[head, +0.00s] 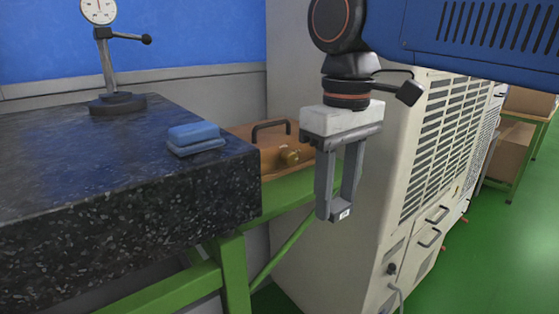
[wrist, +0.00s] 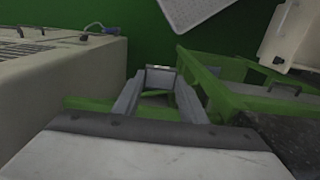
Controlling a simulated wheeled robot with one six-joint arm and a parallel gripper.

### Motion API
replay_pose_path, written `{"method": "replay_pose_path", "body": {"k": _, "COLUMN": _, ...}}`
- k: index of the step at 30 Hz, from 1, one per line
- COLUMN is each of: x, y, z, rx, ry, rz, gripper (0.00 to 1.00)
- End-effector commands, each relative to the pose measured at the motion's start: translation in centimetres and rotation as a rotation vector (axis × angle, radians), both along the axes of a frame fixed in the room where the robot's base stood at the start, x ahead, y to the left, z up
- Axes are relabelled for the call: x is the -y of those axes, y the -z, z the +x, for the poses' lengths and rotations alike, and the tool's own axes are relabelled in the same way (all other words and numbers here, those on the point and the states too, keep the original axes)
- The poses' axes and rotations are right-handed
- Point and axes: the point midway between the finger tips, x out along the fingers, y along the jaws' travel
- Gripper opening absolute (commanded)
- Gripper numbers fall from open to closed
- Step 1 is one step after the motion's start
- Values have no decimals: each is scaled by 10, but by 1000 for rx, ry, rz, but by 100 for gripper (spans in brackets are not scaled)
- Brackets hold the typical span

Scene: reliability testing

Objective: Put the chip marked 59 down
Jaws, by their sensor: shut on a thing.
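My gripper (head: 338,208) hangs pointing down in front of the beige cabinet, to the right of the granite block. It is shut on a small dark chip (head: 342,214) held between its fingertips. A small white label with dark marks shows on the chip, but its number is too small to read. In the wrist view, the fingers of my gripper (wrist: 158,82) reach away over the green floor, and the chip (wrist: 160,78) is a small grey piece between their tips. The chip is in the air and touches no surface.
A black granite block (head: 110,185) on a green frame (head: 235,275) carries a dial gauge stand (head: 118,104) and a blue box (head: 194,134). Behind lies a brown wooden case (head: 262,140) with a dark handle. The beige vented cabinet (head: 375,180) stands close behind my gripper.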

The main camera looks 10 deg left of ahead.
Motion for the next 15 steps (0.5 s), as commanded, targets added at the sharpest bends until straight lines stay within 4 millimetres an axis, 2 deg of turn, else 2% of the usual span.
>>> {"method": "replay_pose_path", "body": {"k": 9, "x": -42, "y": 1, "z": 50, "rx": 0, "ry": 0, "rz": 0, "gripper": 14}}
{"method": "replay_pose_path", "body": {"k": 15, "x": -62, "y": 0, "z": 73, "rx": 1, "ry": 0, "rz": 1, "gripper": 14}}
